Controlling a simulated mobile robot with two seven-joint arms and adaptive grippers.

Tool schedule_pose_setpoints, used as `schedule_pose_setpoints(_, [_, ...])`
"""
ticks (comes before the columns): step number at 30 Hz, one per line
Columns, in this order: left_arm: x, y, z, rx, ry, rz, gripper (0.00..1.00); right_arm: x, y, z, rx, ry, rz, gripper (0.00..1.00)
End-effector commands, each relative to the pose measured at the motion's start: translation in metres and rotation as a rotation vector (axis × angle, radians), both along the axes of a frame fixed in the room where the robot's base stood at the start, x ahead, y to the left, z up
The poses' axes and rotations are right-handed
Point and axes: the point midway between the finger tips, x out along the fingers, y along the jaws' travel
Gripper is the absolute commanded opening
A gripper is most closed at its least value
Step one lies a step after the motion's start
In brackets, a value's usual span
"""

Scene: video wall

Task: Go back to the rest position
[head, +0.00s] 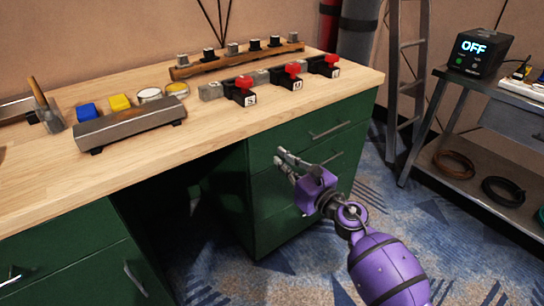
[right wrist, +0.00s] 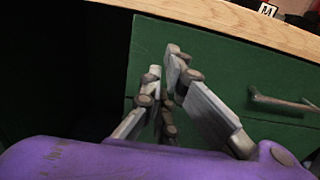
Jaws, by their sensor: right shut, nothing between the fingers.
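My right gripper (head: 283,160) is in front of the green drawer cabinet (head: 262,225), below the edge of the wooden desk top. Its purple wrist reaches in from the lower right. In the right wrist view its grey fingers (right wrist: 168,68) are close together with nothing between them, facing the green drawer front. I cannot tell from these views whether the fingertips touch the cabinet. My left gripper is not in view.
The desk (head: 215,130) holds coloured buttons on a panel (head: 130,124), red-handled switches (head: 292,70) and a rail of knobs (head: 235,58). A ladder (head: 405,90) and a metal cart (head: 445,105) with a black OFF box (head: 480,55) stand right. Carpet is open between cabinet and cart.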

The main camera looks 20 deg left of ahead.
Motion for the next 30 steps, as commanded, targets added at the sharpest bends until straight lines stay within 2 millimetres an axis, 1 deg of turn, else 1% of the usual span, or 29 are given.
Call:
schedule_pose_setpoints(1, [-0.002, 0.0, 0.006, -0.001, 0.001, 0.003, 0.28, -0.008, -0.013, 0.003, -0.003, -0.002, -0.001, 0.0])
schedule_pose_setpoints(3, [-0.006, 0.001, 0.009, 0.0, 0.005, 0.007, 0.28, -0.017, -0.026, 0.003, -0.002, -0.001, -0.001, 0.0])
schedule_pose_setpoints(6, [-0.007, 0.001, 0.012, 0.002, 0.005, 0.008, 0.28, -0.028, -0.042, 0.002, -0.002, -0.001, -0.001, 0.0])
schedule_pose_setpoints(9, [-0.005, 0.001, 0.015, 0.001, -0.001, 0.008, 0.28, -0.037, -0.054, 0.001, -0.001, 0.0, 0.0, 0.0])
schedule_pose_setpoints(12, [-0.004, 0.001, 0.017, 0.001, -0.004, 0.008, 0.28, -0.042, -0.062, 0.001, -0.001, 0.0, 0.001, 0.0])
schedule_pose_setpoints(16, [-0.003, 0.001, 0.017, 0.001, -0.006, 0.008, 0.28, -0.046, -0.066, 0.001, -0.001, -0.001, 0.002, 0.0])
schedule_pose_setpoints(19, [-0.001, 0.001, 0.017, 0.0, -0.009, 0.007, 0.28, -0.046, -0.067, 0.001, 0.004, 0.006, 0.002, 0.0])
schedule_pose_setpoints(22, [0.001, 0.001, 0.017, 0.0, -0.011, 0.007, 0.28, -0.043, -0.069, 0.002, 0.04, 0.052, -0.013, 0.0])
schedule_pose_setpoints(24, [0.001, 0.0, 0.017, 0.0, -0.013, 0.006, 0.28, -0.038, -0.072, 0.007, 0.114, 0.122, -0.036, 0.0])
schedule_pose_setpoints(26, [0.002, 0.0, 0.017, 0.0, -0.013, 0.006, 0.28, -0.034, -0.075, 0.021, 0.215, 0.202, -0.059, 0.0])
schedule_pose_setpoints(28, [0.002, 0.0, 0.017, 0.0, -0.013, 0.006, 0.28, -0.029, -0.079, 0.043, 0.365, 0.305, -0.081, 0.0])
schedule_pose_setpoints(30, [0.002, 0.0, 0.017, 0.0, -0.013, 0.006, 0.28, -0.029, -0.088, 0.052, 0.53, 0.438, -0.109, 0.0])
